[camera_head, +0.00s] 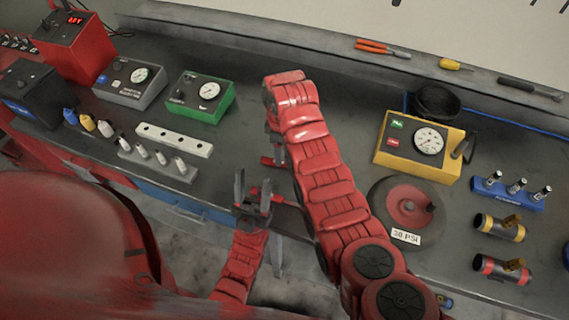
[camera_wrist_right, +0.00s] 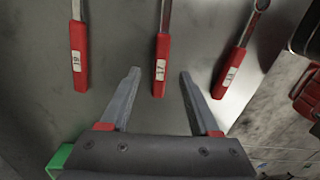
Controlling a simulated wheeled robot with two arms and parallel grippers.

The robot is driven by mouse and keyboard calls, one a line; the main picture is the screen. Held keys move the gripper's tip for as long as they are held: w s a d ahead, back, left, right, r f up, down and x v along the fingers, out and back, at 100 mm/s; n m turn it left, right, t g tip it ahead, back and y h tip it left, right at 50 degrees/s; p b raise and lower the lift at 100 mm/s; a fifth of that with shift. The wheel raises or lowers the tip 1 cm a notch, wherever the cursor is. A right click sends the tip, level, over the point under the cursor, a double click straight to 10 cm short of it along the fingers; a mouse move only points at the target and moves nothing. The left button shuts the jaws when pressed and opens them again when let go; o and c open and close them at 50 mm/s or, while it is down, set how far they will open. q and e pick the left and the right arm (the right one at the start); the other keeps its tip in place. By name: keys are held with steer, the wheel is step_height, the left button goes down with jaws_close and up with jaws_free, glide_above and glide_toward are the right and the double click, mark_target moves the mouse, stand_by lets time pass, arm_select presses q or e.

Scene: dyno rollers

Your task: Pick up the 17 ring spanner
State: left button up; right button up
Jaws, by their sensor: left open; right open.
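The 17 ring spanner (camera_wrist_right: 161,55) lies on the grey bench in the right wrist view, its red handle carrying a white label that reads 17. Its ring end is out of that view. My right gripper (camera_wrist_right: 159,72) is open and empty, with the handle's end between its two fingertips in the picture; I cannot tell the height gap. In the head view my right arm hides most of this spot, and red handles show beside it. My left gripper (camera_head: 253,190) is open and empty at the bench's front edge, below the right one.
Other red-handled spanners lie on either side, one at left (camera_wrist_right: 78,55) and one at right (camera_wrist_right: 231,70). A green gauge box (camera_head: 200,97) and a silver block with holes (camera_head: 174,140) stand left of my right arm. A yellow gauge box (camera_head: 420,145) and round red-centred device (camera_head: 408,205) stand right.

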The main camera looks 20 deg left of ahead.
step_height(320, 180, down, 3)
steer(key=shift+r+p, duration=0.1)
steer(key=shift+p, duration=0.65)
steer(key=shift+f, duration=0.75)
jaws_close()
